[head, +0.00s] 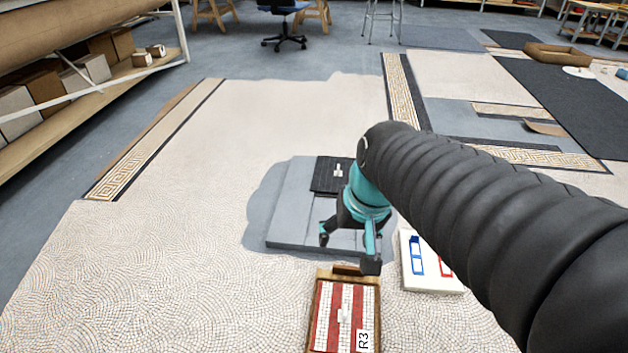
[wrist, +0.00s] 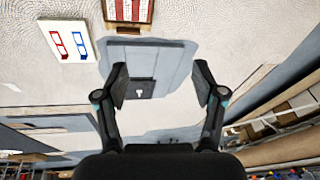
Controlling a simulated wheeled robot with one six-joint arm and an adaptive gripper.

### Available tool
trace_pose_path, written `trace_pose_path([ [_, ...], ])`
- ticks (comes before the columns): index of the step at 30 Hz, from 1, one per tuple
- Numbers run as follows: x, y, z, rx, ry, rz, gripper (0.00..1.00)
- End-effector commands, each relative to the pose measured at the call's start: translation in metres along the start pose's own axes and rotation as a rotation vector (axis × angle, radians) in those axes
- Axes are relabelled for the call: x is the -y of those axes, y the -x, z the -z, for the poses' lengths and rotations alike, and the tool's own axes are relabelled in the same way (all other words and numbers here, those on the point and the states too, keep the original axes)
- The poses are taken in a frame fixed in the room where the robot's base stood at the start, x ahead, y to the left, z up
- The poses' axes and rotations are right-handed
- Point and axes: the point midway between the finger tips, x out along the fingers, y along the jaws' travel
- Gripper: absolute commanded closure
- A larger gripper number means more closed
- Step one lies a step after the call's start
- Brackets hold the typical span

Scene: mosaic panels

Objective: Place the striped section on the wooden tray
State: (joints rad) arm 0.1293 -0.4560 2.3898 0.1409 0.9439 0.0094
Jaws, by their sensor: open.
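The striped section (head: 334,312), red and white small tiles with a pale grip in the middle, lies flat within the rim of the wooden tray (head: 345,271) at the bottom of the head view. A label reading R3 is at its lower right. It also shows, cut off, at the top of the wrist view (wrist: 128,10). My gripper (head: 348,250) is open and empty, above the grey slab just beyond the tray. In the wrist view its fingers (wrist: 160,85) are wide apart, apart from the section.
A black square panel (head: 328,174) with a pale grip lies on the grey slab (head: 288,205). A white board (head: 430,281) with blue and red outlines lies right of the tray. Mosaic floor spreads left, clear. Shelving with boxes (head: 44,92) stands at far left.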

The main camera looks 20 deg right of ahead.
Motion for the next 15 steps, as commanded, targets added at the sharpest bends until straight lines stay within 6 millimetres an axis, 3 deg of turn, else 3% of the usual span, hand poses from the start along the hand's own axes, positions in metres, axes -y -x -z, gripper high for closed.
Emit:
trace_pose_path([
  [6, 0.006, 0.026, -0.027, -0.133, 0.140, -0.034, 0.31],
  [15, 0.006, 0.039, -0.043, -0.217, 0.224, -0.055, 0.31],
])
